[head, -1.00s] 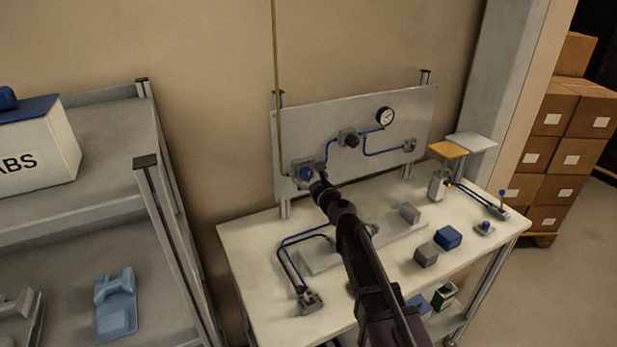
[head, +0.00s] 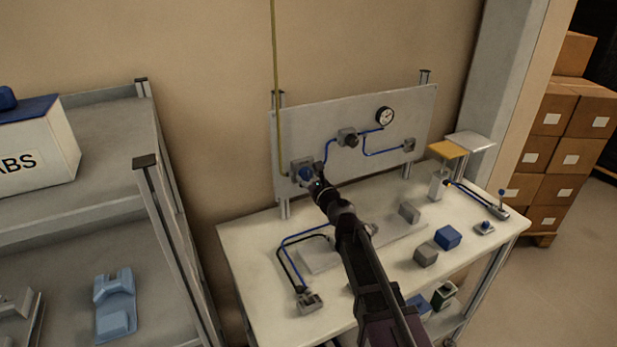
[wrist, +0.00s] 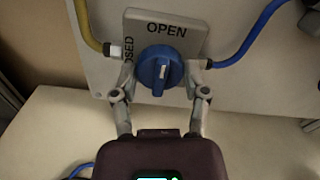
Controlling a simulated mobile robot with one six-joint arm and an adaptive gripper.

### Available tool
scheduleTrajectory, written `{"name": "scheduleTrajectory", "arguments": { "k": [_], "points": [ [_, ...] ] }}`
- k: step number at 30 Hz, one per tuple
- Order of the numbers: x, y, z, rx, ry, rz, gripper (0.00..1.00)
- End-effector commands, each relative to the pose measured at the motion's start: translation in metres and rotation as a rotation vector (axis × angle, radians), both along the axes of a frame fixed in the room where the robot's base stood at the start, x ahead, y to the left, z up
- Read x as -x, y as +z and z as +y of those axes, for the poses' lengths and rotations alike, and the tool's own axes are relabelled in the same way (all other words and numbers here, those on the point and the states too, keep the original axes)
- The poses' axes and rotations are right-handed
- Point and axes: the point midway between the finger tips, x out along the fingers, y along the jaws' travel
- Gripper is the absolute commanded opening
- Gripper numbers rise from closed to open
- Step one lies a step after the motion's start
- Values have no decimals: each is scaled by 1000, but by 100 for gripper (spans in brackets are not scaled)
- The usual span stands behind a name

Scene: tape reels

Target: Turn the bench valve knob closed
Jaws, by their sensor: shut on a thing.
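The blue valve knob (wrist: 158,72) sits on a grey plate (wrist: 188,22) marked OPEN along the top and CLOSED, partly hidden, down the left side. Its raised grip, with a white mark, runs roughly up-down in the wrist view, in line with OPEN. My gripper (wrist: 161,76) is shut on the knob, one finger at its left and one at its right. In the head view the knob (head: 305,172) is at the left of the upright bench panel (head: 385,107), partly hidden by my gripper (head: 311,178).
A yellow hose (head: 277,80) and a blue tube (wrist: 262,28) join the valve from either side. Grey and blue blocks (head: 447,237) stand on the white bench (head: 250,235). A shelf rack (head: 146,162) stands at the left.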

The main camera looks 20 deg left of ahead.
Motion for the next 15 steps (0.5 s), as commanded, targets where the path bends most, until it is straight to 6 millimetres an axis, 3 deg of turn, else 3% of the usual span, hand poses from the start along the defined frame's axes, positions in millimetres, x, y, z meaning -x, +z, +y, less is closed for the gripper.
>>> {"name": "scheduleTrajectory", "arguments": {
  "k": [15],
  "points": [
    [-1, 1, 2, 218, 2, -221, 11]
  ]
}}
